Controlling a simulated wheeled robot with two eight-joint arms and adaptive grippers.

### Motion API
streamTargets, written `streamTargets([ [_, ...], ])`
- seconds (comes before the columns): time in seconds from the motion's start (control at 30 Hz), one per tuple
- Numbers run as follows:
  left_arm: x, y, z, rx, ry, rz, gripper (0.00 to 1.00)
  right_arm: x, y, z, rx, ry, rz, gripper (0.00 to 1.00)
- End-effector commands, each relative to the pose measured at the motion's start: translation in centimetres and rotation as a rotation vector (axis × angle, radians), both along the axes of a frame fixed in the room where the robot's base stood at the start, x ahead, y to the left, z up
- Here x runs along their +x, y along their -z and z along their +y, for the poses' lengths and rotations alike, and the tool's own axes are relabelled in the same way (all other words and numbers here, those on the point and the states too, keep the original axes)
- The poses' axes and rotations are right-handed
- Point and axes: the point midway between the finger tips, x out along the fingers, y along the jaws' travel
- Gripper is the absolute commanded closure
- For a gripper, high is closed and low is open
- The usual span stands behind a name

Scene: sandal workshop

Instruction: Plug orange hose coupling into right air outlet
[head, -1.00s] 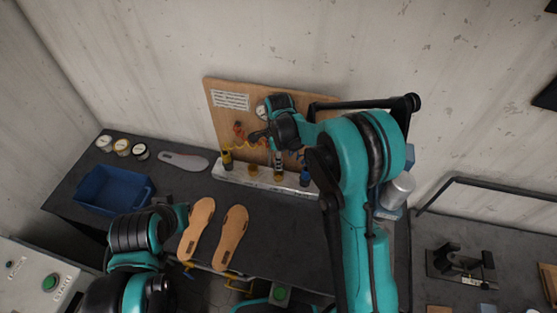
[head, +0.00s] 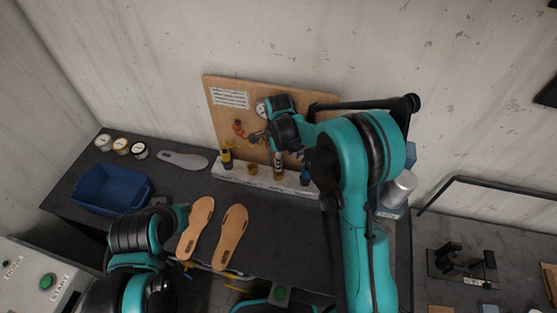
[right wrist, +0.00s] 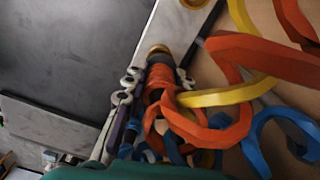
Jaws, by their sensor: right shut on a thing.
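My right gripper (head: 257,136) is in front of the wooden board (head: 222,118), above the pale rail (head: 265,177). In the right wrist view it is shut on the orange hose coupling (right wrist: 158,88), whose front end is at or very close to a brass ring (right wrist: 158,50) on the rail. I cannot tell whether the coupling is seated in it. Orange hose (right wrist: 222,70) loops away to the right. The right air outlet cannot be told apart with certainty. My left gripper (head: 180,215) is beside the insoles, its fingers unclear.
Yellow (right wrist: 205,98) and blue (right wrist: 262,130) hoses crowd the coupling. Yellow (head: 227,160) and blue (head: 305,175) fittings stand on the rail's ends. Two tan insoles (head: 231,235), a blue bin (head: 112,190) and several small jars (head: 121,146) are on the dark bench.

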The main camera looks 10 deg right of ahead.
Motion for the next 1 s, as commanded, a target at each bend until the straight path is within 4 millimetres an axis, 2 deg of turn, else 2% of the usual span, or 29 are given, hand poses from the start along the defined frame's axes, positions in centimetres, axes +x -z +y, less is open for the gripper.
streamTargets([
  [1.0, 0.0, 1.8, 0.0, 0.0, 0.0, 0.0, 1.0, 0.0, 2.1, 0.0, 0.0, 0.0, 0.0, 1.0],
])
